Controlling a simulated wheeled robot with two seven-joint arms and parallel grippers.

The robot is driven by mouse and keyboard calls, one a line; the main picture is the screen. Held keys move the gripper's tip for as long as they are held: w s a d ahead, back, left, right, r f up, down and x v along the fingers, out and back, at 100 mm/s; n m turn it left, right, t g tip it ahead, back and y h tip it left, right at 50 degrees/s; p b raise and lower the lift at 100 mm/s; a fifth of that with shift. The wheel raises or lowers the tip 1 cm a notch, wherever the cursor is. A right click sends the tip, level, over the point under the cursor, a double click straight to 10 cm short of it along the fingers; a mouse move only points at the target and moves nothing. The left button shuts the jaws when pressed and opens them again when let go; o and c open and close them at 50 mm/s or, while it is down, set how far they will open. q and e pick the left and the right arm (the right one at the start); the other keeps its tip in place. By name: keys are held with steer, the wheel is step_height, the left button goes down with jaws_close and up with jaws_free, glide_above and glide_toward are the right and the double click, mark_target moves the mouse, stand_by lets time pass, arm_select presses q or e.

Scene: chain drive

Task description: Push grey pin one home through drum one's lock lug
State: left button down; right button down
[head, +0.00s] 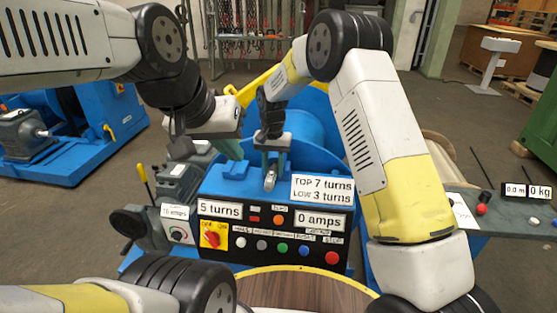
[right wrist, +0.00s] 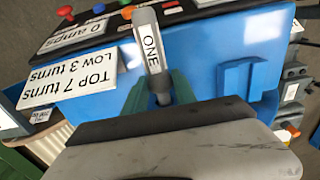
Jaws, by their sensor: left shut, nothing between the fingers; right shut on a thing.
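Grey pin one is a light grey piece marked ONE (right wrist: 150,50), and it also shows in the head view (head: 270,181) above the blue control box. My right gripper (head: 269,163) is shut on it; its green fingers (right wrist: 160,92) grip the pin's lower part in the right wrist view. My left gripper (head: 226,144) is shut and empty, a little higher and to the left. A blue drum (head: 313,122) stands behind the box, partly hidden by my right arm. I cannot make out the lock lug or whether the pin touches it.
The blue control box (head: 222,184) carries a raised blue bracket (right wrist: 240,85) and a sign reading TOP 7 turns, LOW 3 turns (head: 322,188). Its displays read 5 turns and 0 amps. A grey vice-like machine (head: 180,182) stands left. A grey bench (head: 500,215) is at right.

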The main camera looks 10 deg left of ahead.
steer(key=shift+w, duration=1.05)
steer(key=c, duration=0.9)
jaws_free()
steer(key=shift+d, duration=0.1)
steer(key=shift+r, duration=3.95)
steer(key=shift+c, duration=0.3)
